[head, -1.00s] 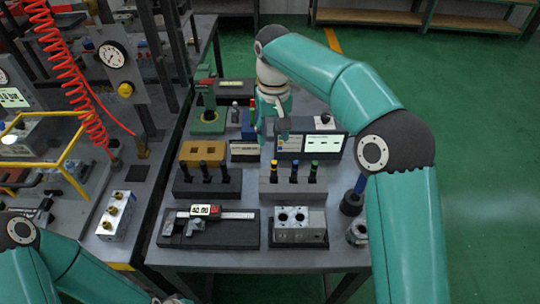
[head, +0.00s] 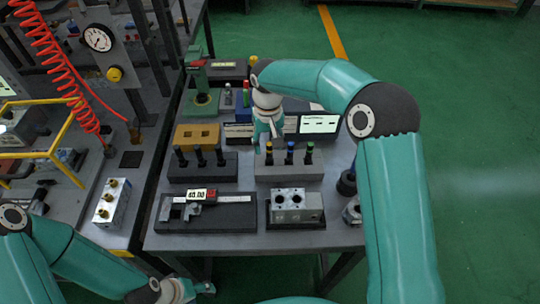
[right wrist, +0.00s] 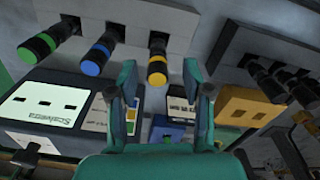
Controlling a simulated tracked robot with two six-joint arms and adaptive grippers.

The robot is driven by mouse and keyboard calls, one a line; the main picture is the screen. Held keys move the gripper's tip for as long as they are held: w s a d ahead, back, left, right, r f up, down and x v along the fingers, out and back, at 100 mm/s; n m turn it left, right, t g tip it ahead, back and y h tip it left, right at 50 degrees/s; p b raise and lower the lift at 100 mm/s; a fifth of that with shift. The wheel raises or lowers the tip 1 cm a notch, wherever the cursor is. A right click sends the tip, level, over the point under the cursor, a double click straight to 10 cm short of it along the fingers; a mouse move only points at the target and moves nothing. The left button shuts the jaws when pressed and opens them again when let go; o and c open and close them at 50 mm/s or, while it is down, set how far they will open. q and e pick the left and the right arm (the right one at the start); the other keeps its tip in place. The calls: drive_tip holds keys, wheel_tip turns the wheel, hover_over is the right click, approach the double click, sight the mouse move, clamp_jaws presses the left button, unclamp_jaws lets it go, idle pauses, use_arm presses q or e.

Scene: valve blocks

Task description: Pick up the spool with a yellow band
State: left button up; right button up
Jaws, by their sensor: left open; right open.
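The spool with a yellow band (head: 269,155) is dark and stands upright in a grey block (head: 285,172), left of a blue-banded spool (head: 290,154) and a green-banded spool (head: 309,154). In the right wrist view the yellow-banded spool (right wrist: 157,65) shows between and just beyond the fingertips of my right gripper (right wrist: 160,88). That gripper (head: 267,138) is open and empty, just behind and above the spool in the head view. My left gripper (head: 196,290) is open and empty, low at the front edge, away from the spools.
Another block (head: 203,173) with several dark spools stands to the left, before a yellow block (head: 197,136). A caliper on a dark tray (head: 238,217) and a metal valve block (head: 296,206) lie in front. A screen box (head: 319,124) stands behind.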

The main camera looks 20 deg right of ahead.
sight(269, 155)
drive_tip(key=f, duration=0.3)
drive_tip(key=f+p, duration=0.1)
drive_tip(key=f, duration=0.1)
drive_tip(key=shift+s+d, duration=0.1)
drive_tip(key=shift+s, duration=0.15)
drive_tip(key=shift+r, duration=0.15)
clamp_jaws()
